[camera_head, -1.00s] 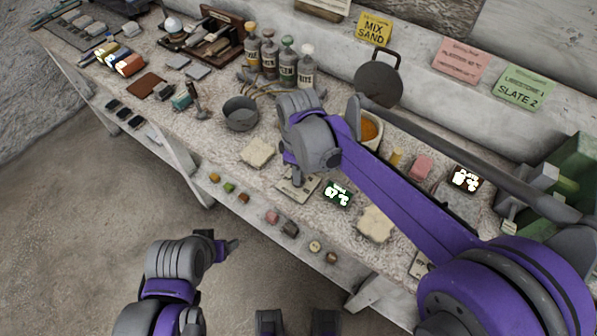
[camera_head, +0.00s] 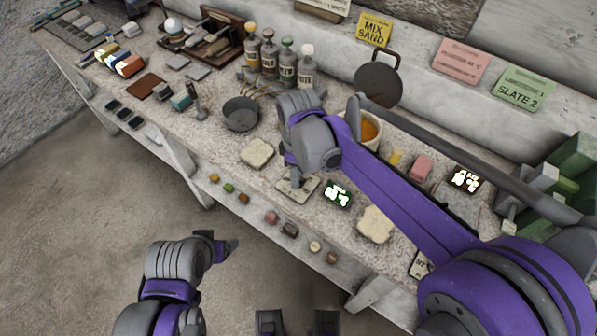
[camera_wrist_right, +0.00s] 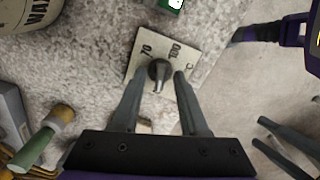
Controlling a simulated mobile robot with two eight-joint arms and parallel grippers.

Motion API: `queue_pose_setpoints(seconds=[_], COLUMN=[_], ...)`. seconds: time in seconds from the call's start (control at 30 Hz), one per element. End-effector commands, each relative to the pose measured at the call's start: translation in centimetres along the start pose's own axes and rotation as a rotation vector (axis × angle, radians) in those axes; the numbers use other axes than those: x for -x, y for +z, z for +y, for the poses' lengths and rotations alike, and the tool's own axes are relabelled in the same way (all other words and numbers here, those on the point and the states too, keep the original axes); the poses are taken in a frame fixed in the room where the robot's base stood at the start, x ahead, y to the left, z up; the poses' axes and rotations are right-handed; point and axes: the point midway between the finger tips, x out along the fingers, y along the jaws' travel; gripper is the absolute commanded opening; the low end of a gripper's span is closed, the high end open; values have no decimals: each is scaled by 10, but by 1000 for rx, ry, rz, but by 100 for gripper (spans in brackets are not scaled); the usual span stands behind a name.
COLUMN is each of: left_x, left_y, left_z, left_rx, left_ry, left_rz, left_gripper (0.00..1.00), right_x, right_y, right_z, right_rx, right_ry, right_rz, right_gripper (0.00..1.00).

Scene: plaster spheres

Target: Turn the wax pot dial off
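The dial is a dark knob (camera_wrist_right: 158,72) on a pale plate (camera_wrist_right: 172,48) marked 70 and 100, with a small round mark near the right corner; the plate shows in the head view (camera_head: 308,187) at the bench's front. The knob's pointer faces the bottom of the wrist view. My right gripper (camera_wrist_right: 161,73) is open, with one fingertip on each side of the knob and small gaps. The wax pot (camera_wrist_right: 30,12) shows its label in the wrist view and orange contents (camera_head: 369,130) in the head view, partly behind my arm. My left gripper (camera_head: 230,246) hangs empty before the bench.
A lit green display (camera_head: 338,195) stands beside the dial plate, and another lit display (camera_head: 466,180) is farther right. Pale lumps (camera_head: 375,225) lie on the bench. A grey bowl (camera_head: 240,113) and several bottles (camera_head: 287,65) stand farther back. Brushes (camera_wrist_right: 40,140) lie left in the wrist view.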

Motion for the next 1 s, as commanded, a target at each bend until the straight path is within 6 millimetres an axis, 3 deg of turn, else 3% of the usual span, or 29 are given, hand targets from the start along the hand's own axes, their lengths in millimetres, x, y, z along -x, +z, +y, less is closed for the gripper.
queue_pose_setpoints(seconds=[0.27, 0.7, 1.0], left_x=[0, 7, 8], left_y=[0, -5, -6], left_z=[0, 0, 0], left_rx=[0, 0, 0], left_ry=[0, 0, 0], left_rz=[0, 3, 4], left_gripper=[76, 76, 76], right_x=[4, 84, 108], right_y=[0, 0, 0], right_z=[0, 0, 0], right_rx=[0, 1, 0], right_ry=[-1, 0, 0], right_rz=[0, 0, 0], right_gripper=[44, 44, 44])
